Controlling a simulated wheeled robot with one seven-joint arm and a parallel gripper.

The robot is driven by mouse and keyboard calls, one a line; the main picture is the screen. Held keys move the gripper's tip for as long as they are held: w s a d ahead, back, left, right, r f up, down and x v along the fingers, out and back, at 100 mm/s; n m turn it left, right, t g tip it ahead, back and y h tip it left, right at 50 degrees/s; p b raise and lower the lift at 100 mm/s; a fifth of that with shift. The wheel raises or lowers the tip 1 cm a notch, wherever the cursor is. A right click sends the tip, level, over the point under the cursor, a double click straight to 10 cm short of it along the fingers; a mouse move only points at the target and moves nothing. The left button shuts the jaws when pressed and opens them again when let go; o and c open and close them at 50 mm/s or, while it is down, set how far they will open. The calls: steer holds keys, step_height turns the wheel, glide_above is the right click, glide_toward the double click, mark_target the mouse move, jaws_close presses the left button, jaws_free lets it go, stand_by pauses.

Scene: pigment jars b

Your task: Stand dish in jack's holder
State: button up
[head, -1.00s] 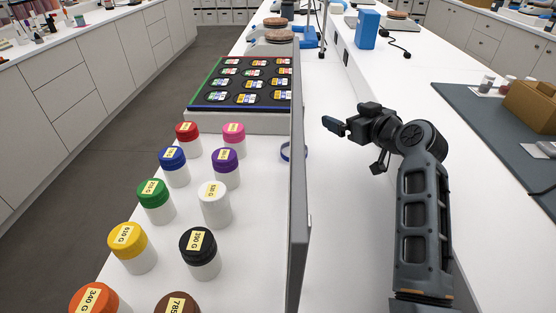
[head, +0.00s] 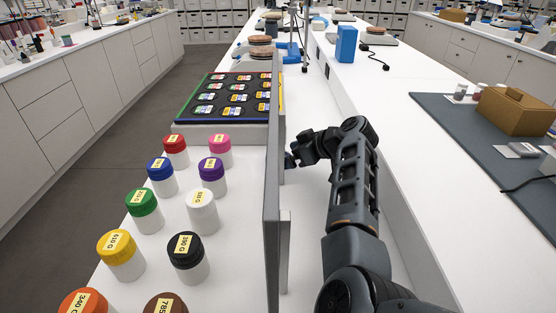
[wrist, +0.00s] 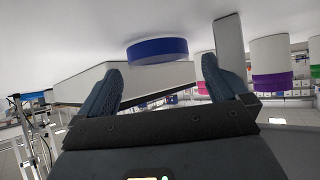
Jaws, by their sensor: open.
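A low round blue dish (wrist: 157,50) lies on the white bench in the wrist view, where the bench appears at the top. My gripper (wrist: 158,78) is open and empty, its two dark fingers on either side of the dish in the picture. The dish appears beyond the fingertips, and I see no contact. In the head view my gripper (head: 300,157) is just right of an upright grey panel, low over the bench, and the dish is hidden there. I cannot make out jack's holder for certain.
The tall grey panel (head: 272,200) stands close left of my gripper. Left of it are several capped jars, such as the purple-lidded jar (head: 212,172), and a black tray (head: 232,95) of labelled wells. A blue block (head: 346,44) stands further back.

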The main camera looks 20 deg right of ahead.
steer(key=shift+x, duration=1.35)
steer(key=shift+d, duration=0.1)
steer(key=c, duration=1.1)
steer(key=shift+o, duration=0.2)
steer(key=shift+r, duration=0.1)
